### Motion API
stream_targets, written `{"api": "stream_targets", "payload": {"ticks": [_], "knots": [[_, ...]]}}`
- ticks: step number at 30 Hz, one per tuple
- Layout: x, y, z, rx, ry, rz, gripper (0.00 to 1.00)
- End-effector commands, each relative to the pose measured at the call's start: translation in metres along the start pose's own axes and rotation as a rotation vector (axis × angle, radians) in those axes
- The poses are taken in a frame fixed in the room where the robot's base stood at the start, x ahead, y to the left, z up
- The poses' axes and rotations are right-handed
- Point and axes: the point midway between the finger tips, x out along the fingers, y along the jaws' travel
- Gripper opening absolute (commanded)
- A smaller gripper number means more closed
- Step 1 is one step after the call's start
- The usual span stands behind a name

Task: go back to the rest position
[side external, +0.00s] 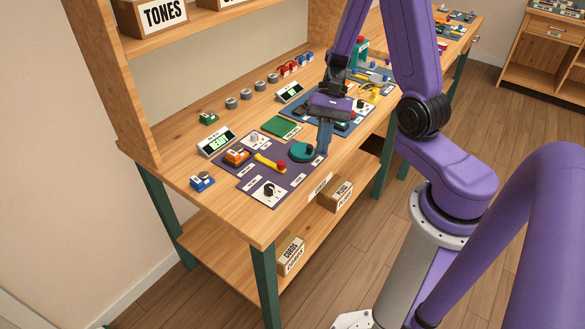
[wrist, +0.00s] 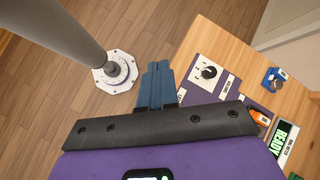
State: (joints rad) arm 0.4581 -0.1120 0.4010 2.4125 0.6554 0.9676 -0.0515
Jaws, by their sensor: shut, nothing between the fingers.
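My gripper (side external: 325,138) is above the front edge of the workbench (side external: 212,188), just right of the round teal dial (side external: 302,151) on the dark purple mat (side external: 247,190). I cannot tell whether it touches anything there. Its blue-grey fingers are together and empty. In the wrist view my gripper (wrist: 157,68) points past the bench edge, with the wooden floor behind it.
The mat holds an orange part (side external: 236,157), a yellow bar with a red knob (side external: 270,164) and a white plate with a black knob (side external: 268,190). A display (side external: 216,142) stands behind. The wrist view shows a display reading READY (wrist: 282,143). The floor beside the bench is clear.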

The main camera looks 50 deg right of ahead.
Motion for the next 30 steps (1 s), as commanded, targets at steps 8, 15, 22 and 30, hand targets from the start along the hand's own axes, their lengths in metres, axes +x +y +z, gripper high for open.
{"api": "stream_targets", "payload": {"ticks": [8, 15, 22, 30], "knots": [[0.007, 0.001, 0.037, -0.355, 0.042, 0.238, 0.00], [0.012, 0.007, 0.067, -0.662, 0.078, 0.415, 0.00], [0.014, 0.016, 0.095, -0.967, 0.117, 0.561, 0.00], [0.015, 0.029, 0.128, -1.334, 0.161, 0.694, 0.00]]}}
